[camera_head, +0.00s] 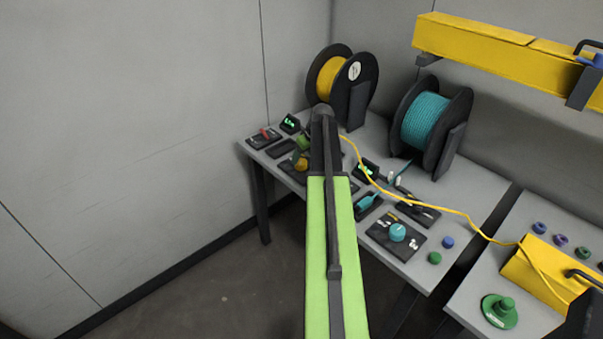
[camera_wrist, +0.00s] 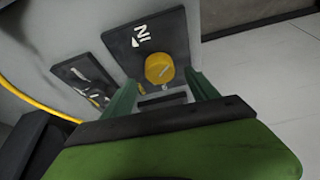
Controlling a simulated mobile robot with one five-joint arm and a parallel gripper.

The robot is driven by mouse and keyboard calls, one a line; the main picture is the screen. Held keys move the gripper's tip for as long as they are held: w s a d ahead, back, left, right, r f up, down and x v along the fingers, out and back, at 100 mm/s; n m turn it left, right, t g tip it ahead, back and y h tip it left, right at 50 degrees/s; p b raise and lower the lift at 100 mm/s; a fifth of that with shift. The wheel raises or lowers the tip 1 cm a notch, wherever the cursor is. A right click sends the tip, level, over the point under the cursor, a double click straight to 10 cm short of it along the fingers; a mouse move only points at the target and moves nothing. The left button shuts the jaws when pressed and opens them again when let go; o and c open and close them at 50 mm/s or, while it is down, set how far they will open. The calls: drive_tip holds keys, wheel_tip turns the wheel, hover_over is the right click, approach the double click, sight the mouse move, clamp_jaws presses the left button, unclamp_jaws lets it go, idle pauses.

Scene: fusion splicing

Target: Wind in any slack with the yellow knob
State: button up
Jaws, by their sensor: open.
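The yellow knob (camera_wrist: 159,68) stands on a dark plate with white markings (camera_wrist: 142,38) in the wrist view. My gripper (camera_wrist: 160,80) is open, its two green fingers to the left and right of the knob. I cannot tell whether either finger touches it. In the head view the knob (camera_head: 299,163) shows beside my arm, which hides part of its plate. The yellow cable (camera_head: 454,211) runs loosely from behind my arm across the bench to the right. A spool of yellow cable (camera_head: 327,79) stands at the back of the bench.
A teal cable spool (camera_head: 424,121) stands at the back right. A plate with a teal knob (camera_head: 397,232) is near the front edge. A red-handled switch (camera_head: 264,136) sits at the left. A yellow beam (camera_head: 490,47) hangs above. A gap separates the second bench (camera_head: 467,304).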

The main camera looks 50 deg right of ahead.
sight(301, 162)
drive_tip(key=b+x, duration=0.2)
drive_tip(key=x, duration=0.2)
drive_tip(key=shift+f, duration=0.1)
drive_tip(key=c, duration=1.2)
drive_tip(key=shift+a, duration=0.25)
drive_tip(key=shift+c, duration=0.8)
drive_tip(key=shift+d, duration=0.15)
drive_tip(key=shift+m, duration=0.4)
